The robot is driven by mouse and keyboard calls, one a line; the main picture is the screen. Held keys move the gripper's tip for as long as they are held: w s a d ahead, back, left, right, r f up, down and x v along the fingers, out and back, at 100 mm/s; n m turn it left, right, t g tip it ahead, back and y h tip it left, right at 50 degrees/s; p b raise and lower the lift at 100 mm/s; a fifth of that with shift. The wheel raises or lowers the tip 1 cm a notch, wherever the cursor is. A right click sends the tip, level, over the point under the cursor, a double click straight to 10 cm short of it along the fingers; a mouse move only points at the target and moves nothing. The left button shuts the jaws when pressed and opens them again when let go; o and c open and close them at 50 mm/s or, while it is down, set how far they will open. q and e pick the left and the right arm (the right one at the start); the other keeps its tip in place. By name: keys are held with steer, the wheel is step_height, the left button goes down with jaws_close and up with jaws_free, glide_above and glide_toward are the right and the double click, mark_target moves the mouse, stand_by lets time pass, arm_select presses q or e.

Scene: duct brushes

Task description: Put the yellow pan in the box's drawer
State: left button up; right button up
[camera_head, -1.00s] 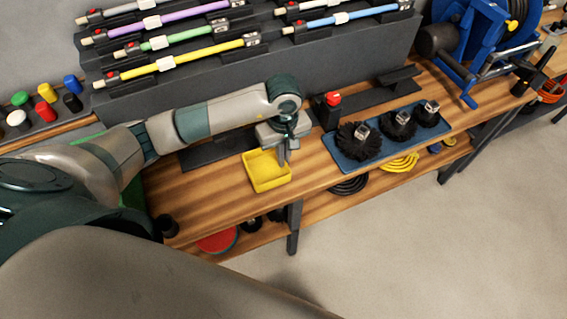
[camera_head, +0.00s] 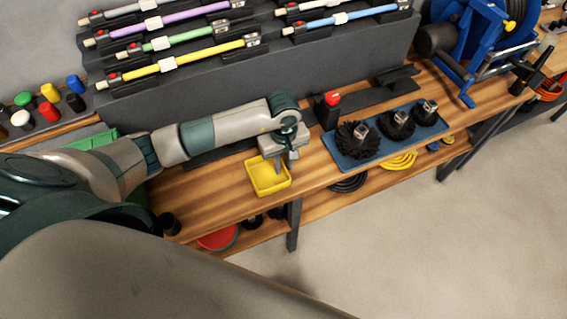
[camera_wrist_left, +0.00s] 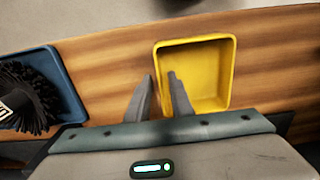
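The yellow pan (camera_head: 262,178), an open square tray, sits on the wooden bench near its front edge. My left gripper (camera_head: 288,168) is at the pan's right side in the head view. In the left wrist view the gripper (camera_wrist_left: 161,76) is open, its fingers on either side of the wall of the pan (camera_wrist_left: 208,78), one inside and one outside. Whether they touch the wall cannot be told. A green object (camera_head: 97,141) shows partly behind my left arm; I cannot tell whether it is the box, and no drawer is visible. My right gripper is not in view.
A red-topped black object (camera_head: 329,108) stands behind. A dark rack (camera_head: 330,45) of coloured rods rises at the back. A black cup (camera_head: 169,224) stands left.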

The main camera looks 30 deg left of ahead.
arm_select(q)
steer(key=shift+r, duration=0.15)
steer(key=shift+r, duration=0.1)
steer(key=shift+w+r, duration=0.1)
steer(key=shift+r, duration=0.3)
step_height(320, 180, up, 11)
steer(key=b, duration=0.4)
steer(key=shift+b, duration=0.3)
